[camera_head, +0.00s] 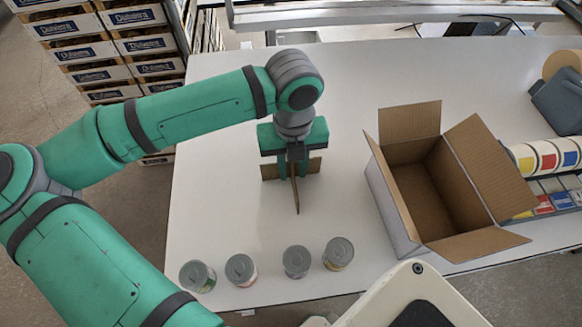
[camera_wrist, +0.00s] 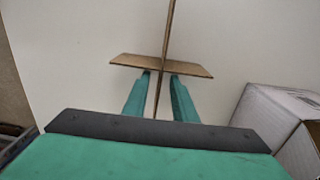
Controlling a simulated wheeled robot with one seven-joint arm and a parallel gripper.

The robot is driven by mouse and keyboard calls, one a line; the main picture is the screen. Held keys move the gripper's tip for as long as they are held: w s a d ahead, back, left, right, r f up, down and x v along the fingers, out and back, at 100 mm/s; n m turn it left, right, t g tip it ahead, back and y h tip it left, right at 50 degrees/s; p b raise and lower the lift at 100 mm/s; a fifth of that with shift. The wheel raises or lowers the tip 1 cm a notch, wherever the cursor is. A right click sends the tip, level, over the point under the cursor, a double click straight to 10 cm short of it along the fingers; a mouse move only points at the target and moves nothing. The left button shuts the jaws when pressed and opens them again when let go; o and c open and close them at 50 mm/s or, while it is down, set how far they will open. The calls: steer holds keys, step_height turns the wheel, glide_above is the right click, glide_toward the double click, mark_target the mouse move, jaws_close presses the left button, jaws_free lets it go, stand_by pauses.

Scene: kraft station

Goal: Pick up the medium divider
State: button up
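The divider (camera_head: 314,166) is brown cardboard made of two crossed panels and stands on the white table in the head view. It also shows in the wrist view (camera_wrist: 190,68), one panel running across and the other away from me. My gripper (camera_head: 293,177) is over it, pointing down. In the wrist view my gripper's (camera_wrist: 160,75) two green fingers are apart, one on each side of the lengthwise panel, with gaps visible between them and the panel. The fingertips are close to the crosswise panel; whether they touch it I cannot tell.
An open cardboard box (camera_head: 400,210) stands right of the divider, flaps spread. Several cans, one of them here (camera_head: 297,262), line the table's near edge. A rack with tape rolls (camera_head: 543,157) is at the far right. The white table (camera_head: 370,75) is clear behind the divider.

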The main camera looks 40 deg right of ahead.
steer(key=shift+f, duration=0.9)
jaws_close()
steer(key=shift+r, duration=0.1)
